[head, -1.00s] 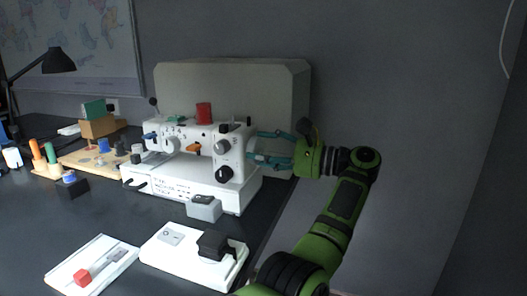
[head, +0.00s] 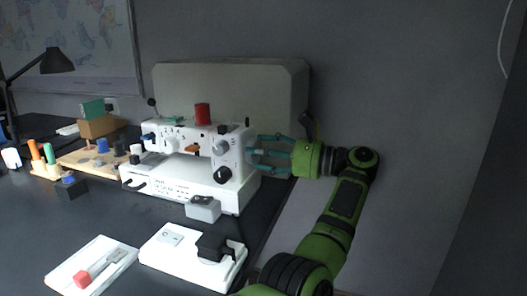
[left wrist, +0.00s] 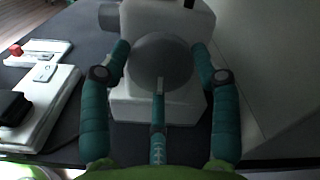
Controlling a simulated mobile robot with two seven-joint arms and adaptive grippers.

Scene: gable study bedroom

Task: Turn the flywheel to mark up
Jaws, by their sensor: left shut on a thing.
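The white sewing machine (head: 185,178) stands on the dark table in the head view. Its flywheel (left wrist: 163,60) shows in the left wrist view as a grey disc on the machine's end. My left gripper (head: 256,152) reaches the machine's right end from the right, with its teal fingers pointing left. In the left wrist view my left gripper (left wrist: 160,75) has a finger on each side of the flywheel, shut on it. A short pale strip shows low on the disc, at the tip of a middle teal part; I cannot tell whether it is the mark. My right gripper is out of view.
A grey-beige case (head: 235,85) stands close behind the machine. A wooden peg board (head: 90,160) is at left.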

